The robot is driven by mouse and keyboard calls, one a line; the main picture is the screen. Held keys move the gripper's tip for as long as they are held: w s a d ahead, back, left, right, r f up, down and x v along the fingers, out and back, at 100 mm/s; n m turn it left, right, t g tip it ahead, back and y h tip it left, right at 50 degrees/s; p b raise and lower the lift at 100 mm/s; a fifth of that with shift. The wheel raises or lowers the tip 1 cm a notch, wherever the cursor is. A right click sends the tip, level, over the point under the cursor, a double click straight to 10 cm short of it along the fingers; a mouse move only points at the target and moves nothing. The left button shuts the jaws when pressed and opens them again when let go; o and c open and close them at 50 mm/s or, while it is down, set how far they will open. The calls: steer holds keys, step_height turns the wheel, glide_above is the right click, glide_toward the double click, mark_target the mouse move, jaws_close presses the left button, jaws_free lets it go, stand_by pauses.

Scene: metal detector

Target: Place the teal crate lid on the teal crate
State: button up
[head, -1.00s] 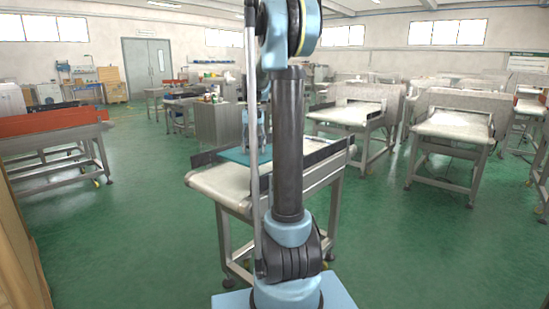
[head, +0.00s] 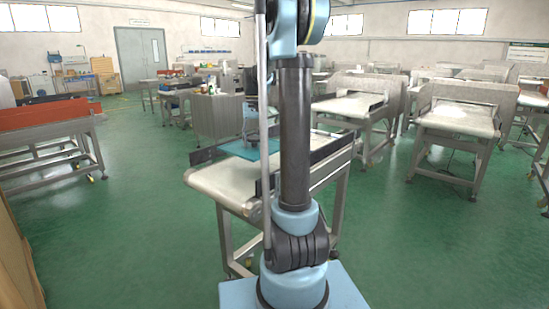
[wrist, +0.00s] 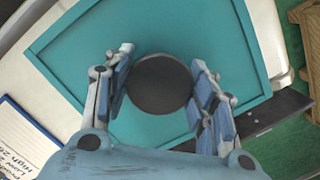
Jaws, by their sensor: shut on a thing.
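The teal crate lid (wrist: 180,32) is a flat square panel with a paler border and a dark round knob (wrist: 160,83) at its middle. My gripper (wrist: 160,90) has its two fingers on either side of the knob and is shut on it. In the head view the lid (head: 236,149) shows as a thin teal sheet over the conveyor, partly hidden by my arm, with my gripper (head: 251,122) above it. I cannot tell whether the lid touches the belt. I cannot make out a separate teal crate.
The conveyor (head: 222,182) has a pale belt and dark side rails. A printed card (wrist: 25,140) lies at lower left in the wrist view, and a wooden slatted thing (wrist: 306,40) is at upper right. Other conveyors (head: 455,122) stand right.

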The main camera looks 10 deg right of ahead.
mark_target(255, 168)
steer(key=shift+f, duration=4.35)
steer(key=shift+f, duration=0.1)
steer(key=o, duration=1.2)
